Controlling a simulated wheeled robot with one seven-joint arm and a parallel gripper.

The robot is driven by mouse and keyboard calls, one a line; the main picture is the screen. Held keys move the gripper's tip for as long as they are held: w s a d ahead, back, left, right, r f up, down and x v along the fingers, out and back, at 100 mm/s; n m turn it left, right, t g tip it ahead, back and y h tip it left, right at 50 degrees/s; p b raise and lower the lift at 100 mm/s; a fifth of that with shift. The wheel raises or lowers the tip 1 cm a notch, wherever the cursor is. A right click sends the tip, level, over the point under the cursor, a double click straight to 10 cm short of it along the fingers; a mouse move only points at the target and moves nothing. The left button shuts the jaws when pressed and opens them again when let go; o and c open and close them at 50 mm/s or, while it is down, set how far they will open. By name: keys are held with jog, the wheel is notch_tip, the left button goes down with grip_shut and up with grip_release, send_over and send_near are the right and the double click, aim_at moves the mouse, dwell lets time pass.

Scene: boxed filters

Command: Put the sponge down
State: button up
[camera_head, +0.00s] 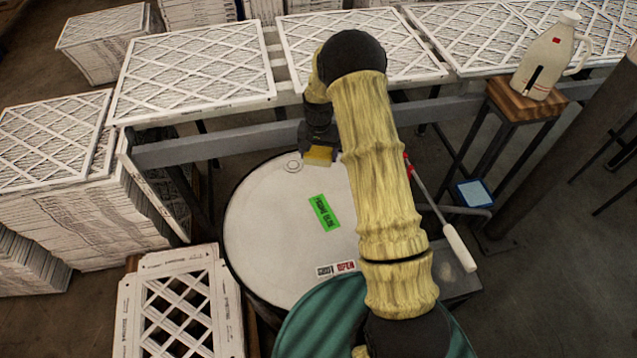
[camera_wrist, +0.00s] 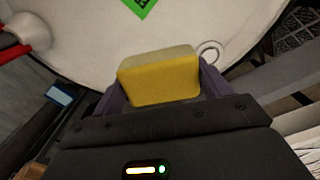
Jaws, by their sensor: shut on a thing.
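The yellow sponge (camera_wrist: 160,80) sits between the two fingers of my gripper (camera_wrist: 158,88) in the wrist view. The fingers are shut on its sides. In the head view the sponge (camera_head: 319,155) shows at the end of my gripper (camera_head: 318,146), over the far edge of a white drum lid (camera_head: 262,230). I cannot tell whether the sponge touches the lid. A green label (camera_head: 324,212) lies on the lid, nearer than the sponge. My arm hides the right part of the lid.
Filters with white lattice faces (camera_head: 195,70) lie on a rack behind the drum. A white-handled tool (camera_head: 458,245) lies right of my arm. A white jug (camera_head: 545,58) stands on a wooden stool (camera_head: 525,99). A green drum (camera_head: 320,318) is in front. The lid's left part is clear.

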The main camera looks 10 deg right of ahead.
jog(key=p, duration=0.2)
send_over(319, 181)
jog(key=shift+w+f, duration=0.1)
jog(key=shift+f, duration=2.8)
notch_tip(319, 181, down, 4)
jog(key=shift+r+p, duration=0.2)
jog(key=shift+p, duration=0.95)
jog(key=shift+f, duration=0.25)
jog(key=shift+f, duration=0.2)
jog(key=o, duration=1)
jog(key=shift+o, duration=0.2)
